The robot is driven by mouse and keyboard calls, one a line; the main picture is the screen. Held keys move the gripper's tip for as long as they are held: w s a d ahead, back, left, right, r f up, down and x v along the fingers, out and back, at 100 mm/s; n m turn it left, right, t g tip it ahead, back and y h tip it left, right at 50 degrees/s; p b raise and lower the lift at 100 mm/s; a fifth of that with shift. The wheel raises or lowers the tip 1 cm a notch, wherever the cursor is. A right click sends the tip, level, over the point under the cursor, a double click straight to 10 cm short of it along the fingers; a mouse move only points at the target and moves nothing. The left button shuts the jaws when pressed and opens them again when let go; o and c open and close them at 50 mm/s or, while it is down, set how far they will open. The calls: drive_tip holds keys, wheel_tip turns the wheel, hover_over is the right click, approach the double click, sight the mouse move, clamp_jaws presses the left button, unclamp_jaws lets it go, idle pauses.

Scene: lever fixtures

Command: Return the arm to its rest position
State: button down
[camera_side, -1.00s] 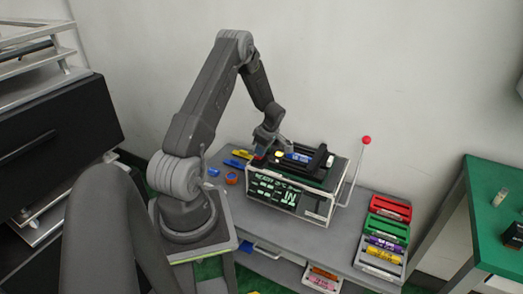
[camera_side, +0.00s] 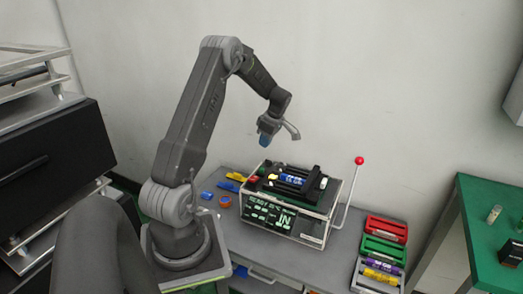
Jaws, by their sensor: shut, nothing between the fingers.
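My gripper (camera_side: 266,140) hangs in the air above the box fixture, pointing down, apart from everything. It looks shut and holds nothing that I can make out; a small blue patch shows at its tip. The box fixture (camera_side: 320,227) has a lit display (camera_side: 270,214) on its front, with "READY" and "IN" readable. A lever with a red ball knob (camera_side: 360,160) stands upright at its right side. A blue-labelled tube (camera_side: 291,179) lies in the black cradle on top of the box.
Yellow and blue pieces (camera_side: 229,185) and an orange-and-blue round item (camera_side: 225,202) lie left of the box. Red (camera_side: 385,228) and green (camera_side: 384,249) trays stand to the right, with purple and yellow tubes. A green table (camera_side: 474,215) is far right. The air around the gripper is clear.

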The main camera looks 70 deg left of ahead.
drive_tip(key=shift+w+r, duration=0.1)
drive_tip(key=shift+r, duration=0.05)
idle(0.3)
drive_tip(key=w+d+r+m+t, duration=0.1)
drive_tip(key=d+r+m+t, duration=0.1)
drive_tip(key=d+r+m, duration=0.55)
drive_tip(key=w+d+r+m+t, duration=0.15)
drive_tip(key=d+r+m, duration=0.25)
drive_tip(key=d+r, duration=0.65)
drive_tip(key=s+d+m+t+h, duration=0.1)
drive_tip(key=s+d+m+t, duration=0.1)
drive_tip(key=s+d+m, duration=0.5)
drive_tip(key=s+d+r+m+t, duration=0.1)
drive_tip(key=s+d+m+t, duration=0.2)
drive_tip(key=s+d+m, duration=0.4)
drive_tip(key=d+m, duration=0.1)
drive_tip(key=d, duration=0.7)
drive_tip(key=shift+s+h, duration=0.15)
drive_tip(key=shift+h, duration=0.25)
